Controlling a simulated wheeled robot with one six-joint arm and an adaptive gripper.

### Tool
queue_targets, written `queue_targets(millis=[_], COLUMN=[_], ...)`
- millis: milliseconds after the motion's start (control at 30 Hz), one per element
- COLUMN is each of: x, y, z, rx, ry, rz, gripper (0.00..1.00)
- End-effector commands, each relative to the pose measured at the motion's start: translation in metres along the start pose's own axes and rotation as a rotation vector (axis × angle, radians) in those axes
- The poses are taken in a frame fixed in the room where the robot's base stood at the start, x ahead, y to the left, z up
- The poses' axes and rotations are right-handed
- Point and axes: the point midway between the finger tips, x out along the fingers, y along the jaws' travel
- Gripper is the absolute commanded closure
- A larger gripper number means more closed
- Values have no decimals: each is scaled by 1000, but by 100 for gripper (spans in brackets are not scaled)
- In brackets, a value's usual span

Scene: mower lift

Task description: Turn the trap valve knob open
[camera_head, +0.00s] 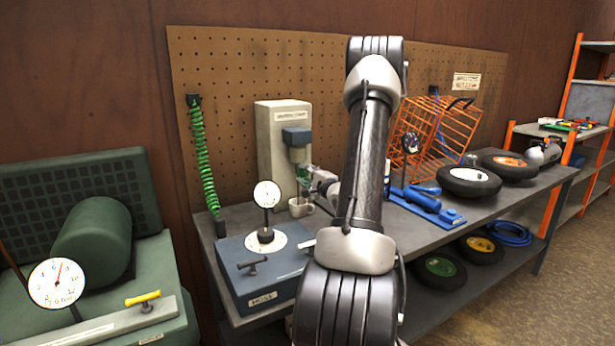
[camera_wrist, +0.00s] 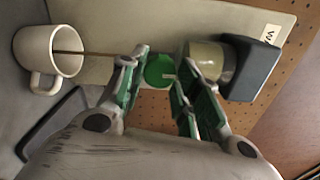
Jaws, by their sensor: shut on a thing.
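The green trap valve knob (camera_wrist: 160,70) shows in the wrist view, with a pale mark on its face. It sits beside a pale cylindrical bowl (camera_wrist: 207,60) under a blue-grey block (camera_wrist: 252,68). My gripper (camera_wrist: 160,74) is shut on the knob, with a green-padded finger on each side. In the head view my gripper (camera_head: 305,178) is at the unit below the blue-grey block (camera_head: 297,138), and the knob is hard to make out there. A white mug (camera_wrist: 50,55) stands below, also seen in the head view (camera_head: 300,209). A thin brown line runs from the knob area into the mug.
A blue-grey box with a dial gauge (camera_head: 266,194) and T-handle (camera_head: 252,265) stands left of the mug. A green coiled hose (camera_head: 203,155) hangs on the pegboard. A blue tool (camera_head: 422,199), an orange wire basket (camera_head: 425,140) and wheels (camera_head: 470,181) occupy the bench's right.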

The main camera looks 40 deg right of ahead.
Motion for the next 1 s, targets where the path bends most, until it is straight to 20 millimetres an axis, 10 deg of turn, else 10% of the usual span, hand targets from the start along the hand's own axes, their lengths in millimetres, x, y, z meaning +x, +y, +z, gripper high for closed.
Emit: queue_targets(millis=[500,533,633,1000], x=[0,0,0,-1], y=[1,1,1,1], z=[2,2,2,0], rx=[-21,-21,-20,-20], ry=[-4,-4,-4,-1], rz=[2,2,2,1], gripper=[91,66,48,45])
